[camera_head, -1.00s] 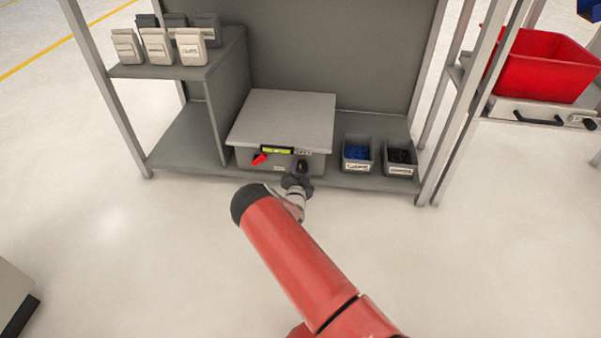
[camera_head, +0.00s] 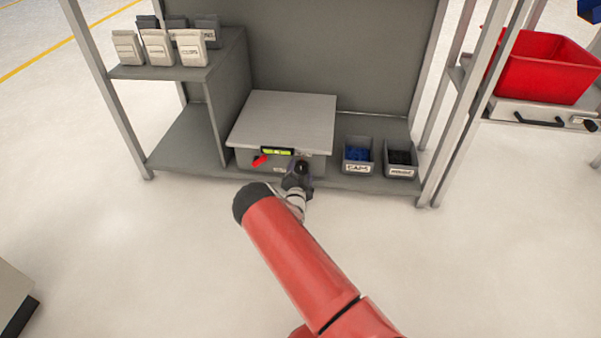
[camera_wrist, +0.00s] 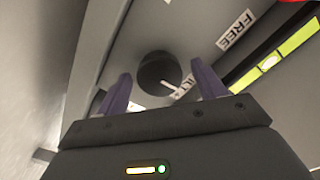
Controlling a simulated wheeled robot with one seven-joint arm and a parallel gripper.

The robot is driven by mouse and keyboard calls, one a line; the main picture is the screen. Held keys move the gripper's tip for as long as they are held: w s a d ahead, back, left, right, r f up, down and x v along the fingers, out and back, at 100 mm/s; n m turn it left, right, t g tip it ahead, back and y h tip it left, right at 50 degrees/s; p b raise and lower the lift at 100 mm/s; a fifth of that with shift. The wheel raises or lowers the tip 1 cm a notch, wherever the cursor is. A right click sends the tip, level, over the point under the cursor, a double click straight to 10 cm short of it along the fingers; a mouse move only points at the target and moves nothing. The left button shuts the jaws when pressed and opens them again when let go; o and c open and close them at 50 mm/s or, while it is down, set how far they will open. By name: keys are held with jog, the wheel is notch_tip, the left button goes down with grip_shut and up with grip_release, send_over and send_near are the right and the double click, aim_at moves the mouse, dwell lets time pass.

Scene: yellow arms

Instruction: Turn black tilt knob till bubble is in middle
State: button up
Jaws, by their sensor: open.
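The black tilt knob (camera_wrist: 158,73) shows in the wrist view as a round dark knob with a white pointer line, on the front of a grey device. My gripper (camera_wrist: 160,92) is open, its two purple fingers on either side of the knob; contact cannot be told. The yellow-green level vial (camera_wrist: 270,62) lies right of the knob, with a pale bubble in it. In the head view the vial (camera_head: 277,152) is on the front of the device (camera_head: 285,118), and my gripper (camera_head: 299,168) hides the knob.
A red lever (camera_head: 260,160) is left of the vial. A label reading FREE (camera_wrist: 236,30) is above the knob. Small bins (camera_head: 358,155) stand right of the device on the shelf. Grey shelf posts (camera_head: 450,140) rise on the right.

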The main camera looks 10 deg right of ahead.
jog(key=p+v, duration=0.1)
jog(key=v, duration=0.6)
jog(key=shift+s+a, duration=0.15)
jog(key=shift+s, duration=0.2)
jog(key=shift+r, duration=0.15)
